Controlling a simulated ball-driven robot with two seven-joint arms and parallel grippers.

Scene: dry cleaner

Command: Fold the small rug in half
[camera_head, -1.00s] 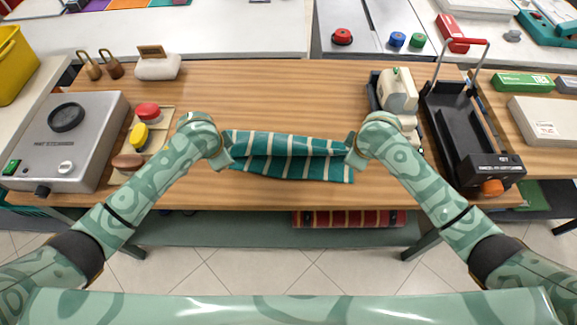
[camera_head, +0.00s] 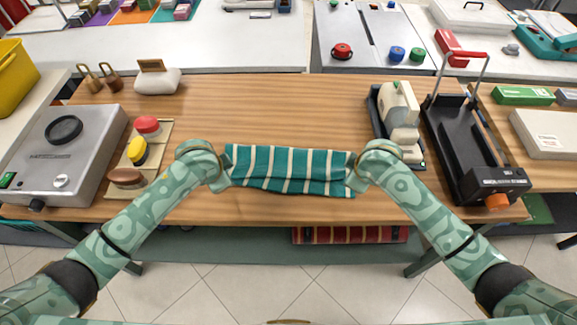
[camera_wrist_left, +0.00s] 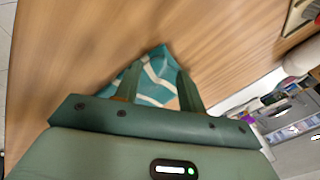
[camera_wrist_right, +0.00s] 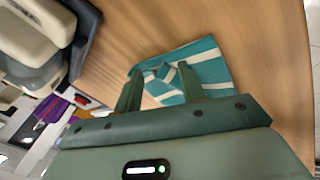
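The small rug (camera_head: 290,170), teal with cream stripes, lies on the wooden table as a narrow, wide strip, folded over on itself with its long side across my view. Its surface looks mostly flat, with slightly uneven edges. My left gripper (camera_head: 224,180) is at its left end and my right gripper (camera_head: 353,180) at its right end. In the left wrist view the fingers stand apart with the rug (camera_wrist_left: 160,72) just past and between them. In the right wrist view the fingers are also apart, with the rug (camera_wrist_right: 205,68) beyond. The lower layer is mostly hidden.
A cream device (camera_head: 400,108) and a black stand (camera_head: 462,140) stand right. The wooden table (camera_head: 270,105) is clear behind the rug. A red striped rug (camera_head: 350,235) lies below.

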